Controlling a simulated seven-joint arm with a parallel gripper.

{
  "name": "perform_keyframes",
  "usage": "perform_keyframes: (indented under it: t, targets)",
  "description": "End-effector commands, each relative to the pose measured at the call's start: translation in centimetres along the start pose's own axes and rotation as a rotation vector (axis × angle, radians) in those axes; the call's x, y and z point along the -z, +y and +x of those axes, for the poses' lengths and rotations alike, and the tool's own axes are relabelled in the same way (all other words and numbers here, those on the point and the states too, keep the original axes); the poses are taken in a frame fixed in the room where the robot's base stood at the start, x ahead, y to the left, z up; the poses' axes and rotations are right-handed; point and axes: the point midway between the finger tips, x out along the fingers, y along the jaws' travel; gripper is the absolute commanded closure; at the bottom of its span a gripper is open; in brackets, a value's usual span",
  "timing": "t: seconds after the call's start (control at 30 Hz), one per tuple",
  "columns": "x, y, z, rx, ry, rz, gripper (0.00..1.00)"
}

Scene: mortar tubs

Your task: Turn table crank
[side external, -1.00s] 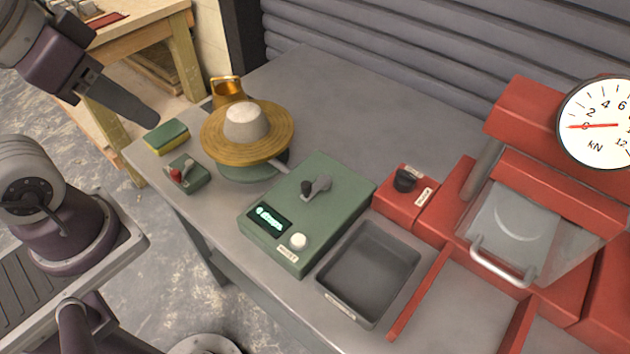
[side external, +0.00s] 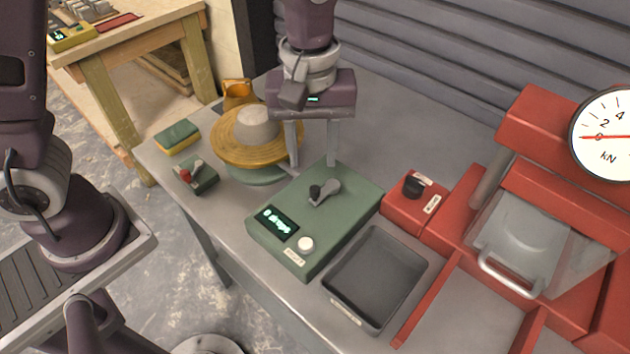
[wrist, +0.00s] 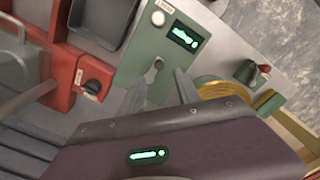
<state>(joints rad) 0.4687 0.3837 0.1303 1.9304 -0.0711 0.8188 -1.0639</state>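The crank (side external: 325,191) is a grey arm with a dark knob on top of a green box (side external: 345,222) with a lit display and a white button. The crank also shows in the wrist view (wrist: 154,72), partly cut off by the gripper. My gripper (side external: 314,168) is open and empty, pointing down, with its two fingers apart behind and above the crank. I see no contact with the crank. A round brass-coloured table (side external: 228,153) with a grey cone-shaped mould on it stands left of the box, joined to it by a short shaft.
A small green box with a red-knobbed lever (side external: 195,175) and a sponge (side external: 178,137) lie at the left. A dark tray (side external: 375,275), a red switch box (side external: 415,205) and a red press (side external: 540,180) with a dial stand right. The bench behind is clear.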

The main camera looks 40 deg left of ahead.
Motion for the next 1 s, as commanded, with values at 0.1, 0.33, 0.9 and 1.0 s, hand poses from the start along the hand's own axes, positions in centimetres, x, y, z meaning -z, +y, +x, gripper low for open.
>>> perform_keyframes:
  t: [0.1, 0.33, 0.9, 1.0]
  targets:
    - [-0.2, 0.4, 1.6, 0.016, -0.003, -0.022, 0.60]
    - [-0.2, 0.2, 6.0, 0.018, -0.005, -0.024, 0.60]
    - [-0.1, 0.2, 7.8, 0.013, -0.002, -0.022, 0.92]
    - [-0.1, 0.2, 7.8, 0.012, -0.002, -0.022, 1.00]
